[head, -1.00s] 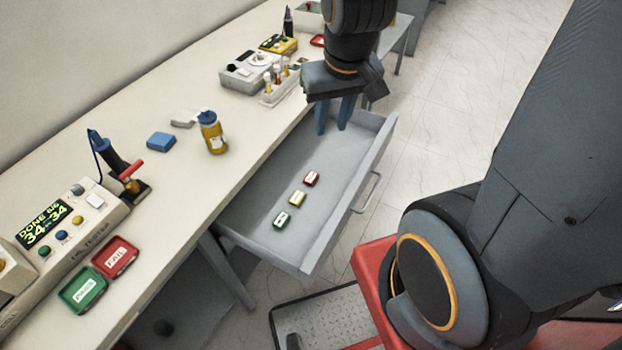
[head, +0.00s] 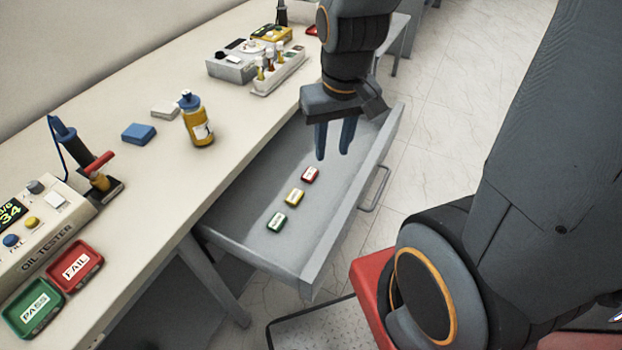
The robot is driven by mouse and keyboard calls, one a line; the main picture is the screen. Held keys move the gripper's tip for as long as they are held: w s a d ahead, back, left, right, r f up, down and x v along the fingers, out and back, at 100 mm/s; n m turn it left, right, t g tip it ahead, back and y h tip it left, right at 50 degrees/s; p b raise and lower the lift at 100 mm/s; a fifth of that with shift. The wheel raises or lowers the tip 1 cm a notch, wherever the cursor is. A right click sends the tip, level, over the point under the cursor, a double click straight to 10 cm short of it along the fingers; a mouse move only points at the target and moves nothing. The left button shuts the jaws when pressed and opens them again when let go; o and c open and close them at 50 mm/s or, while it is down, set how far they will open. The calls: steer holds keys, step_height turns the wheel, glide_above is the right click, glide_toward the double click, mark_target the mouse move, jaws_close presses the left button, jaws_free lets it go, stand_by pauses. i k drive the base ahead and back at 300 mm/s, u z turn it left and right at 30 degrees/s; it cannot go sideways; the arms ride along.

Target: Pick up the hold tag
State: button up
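Three small labelled tags lie in a row in the open grey drawer: a red tag (head: 310,174), a yellow tag (head: 294,197) and a green tag (head: 277,221). Their lettering is too small to read, so I cannot confirm which is the hold tag; the yellow one lies in the middle. My gripper (head: 334,155) points down over the drawer, beyond the red tag and a little to its right. Its two blue fingers are apart with nothing between them. All three tags are unobstructed.
The drawer (head: 252,255) has raised walls and a handle at right. On the bench stand an amber bottle (head: 197,122), a blue block (head: 139,133), an oil tester (head: 40,235), and green PASS (head: 33,308) and red FAIL (head: 75,266) trays. A vial rack (head: 278,72) is farther back.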

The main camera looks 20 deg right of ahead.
mark_target(309, 176)
steer(key=z, duration=1.45)
steer(key=k, duration=0.75)
steer(key=u, duration=0.65)
steer(key=i, duration=0.5)
steer(key=z, duration=0.05)
